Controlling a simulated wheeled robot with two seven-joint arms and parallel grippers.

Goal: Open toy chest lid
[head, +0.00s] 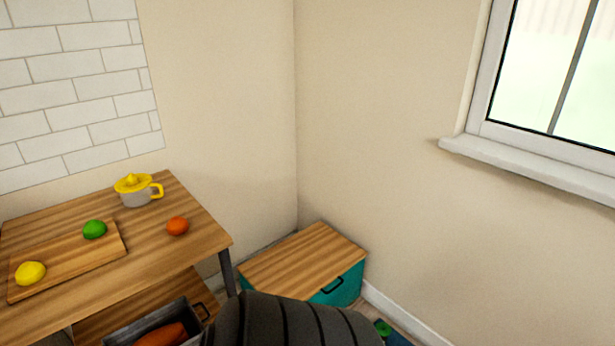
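The toy chest (345,287) stands on the floor in the corner, with a teal body and a dark handle on its front. Its wood-grain lid (305,255) lies flat and shut on top. A black ribbed part, likely one of my arm links, covers the chest's lower left front. Neither of my grippers shows in the head view.
A wooden table (195,205) at the left holds a cutting board (75,262), a yellow lemon (30,273), a green lime (94,229), an orange (177,226) and a juicer (136,192). A grey tray (125,335) sits below. A window sill (530,170) juts out at right.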

